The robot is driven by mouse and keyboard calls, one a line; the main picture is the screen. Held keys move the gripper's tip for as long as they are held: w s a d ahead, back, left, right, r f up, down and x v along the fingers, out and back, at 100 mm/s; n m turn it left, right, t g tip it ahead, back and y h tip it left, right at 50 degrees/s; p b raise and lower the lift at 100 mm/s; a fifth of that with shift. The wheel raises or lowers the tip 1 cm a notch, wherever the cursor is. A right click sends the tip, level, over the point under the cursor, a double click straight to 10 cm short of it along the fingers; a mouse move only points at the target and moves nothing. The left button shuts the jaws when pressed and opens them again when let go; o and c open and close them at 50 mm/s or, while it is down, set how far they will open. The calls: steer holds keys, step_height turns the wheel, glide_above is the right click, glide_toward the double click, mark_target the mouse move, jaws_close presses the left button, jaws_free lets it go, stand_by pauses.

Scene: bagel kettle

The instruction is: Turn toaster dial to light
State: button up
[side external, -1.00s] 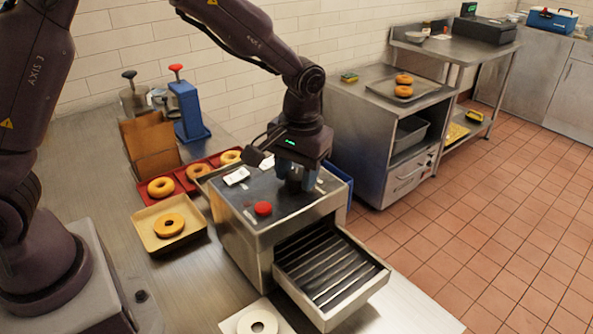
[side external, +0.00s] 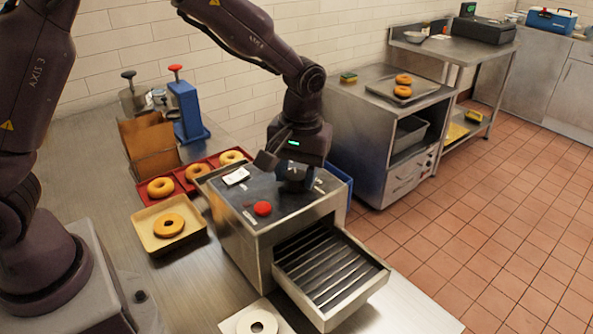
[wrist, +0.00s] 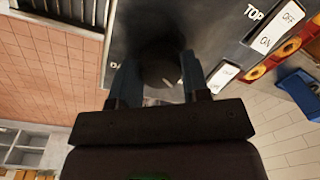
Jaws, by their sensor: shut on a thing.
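The toaster (side external: 235,237) is a steel box with a dark top panel, standing on the metal counter. In the wrist view, a dark round dial (wrist: 160,68) sits on that panel, with a small pale mark near its lower edge. My gripper (side external: 294,186) points down over the back right of the toaster top. In the wrist view its two blue-grey fingers (wrist: 159,82) are shut on the dial, one on each side. In the side view the fingers hide the dial. I cannot read the dial's setting labels.
A red button (side external: 263,208) is on the toaster top, and white rocker switches (wrist: 275,28) marked ON and OFF are at its far side. The slatted chute (side external: 330,275) sticks out in front. Bagels on trays (side external: 152,243) lie to the left.

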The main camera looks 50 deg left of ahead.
mark_target(302, 175)
steer(key=o, duration=0.9)
steer(key=shift+r, duration=0.1)
steer(key=r, duration=1.3)
steer(key=shift+w+d, duration=0.25)
steer(key=shift+d, duration=0.1)
steer(key=s+a+r+m+t, duration=0.1)
steer(key=s+a+m+t, duration=0.1)
steer(key=s, duration=0.5)
steer(key=s+a+r+m+t, duration=0.1)
steer(key=s+a+m+t, duration=0.1)
steer(key=s, duration=0.5)
steer(key=s+a+r+m+t, duration=0.1)
steer(key=s+m+t, duration=0.1)
steer(key=s, duration=0.5)
steer(key=shift+a+r+m+h, duration=0.3)
steer(key=shift+a+m, duration=0.1)
steer(key=shift+m, duration=0.1)
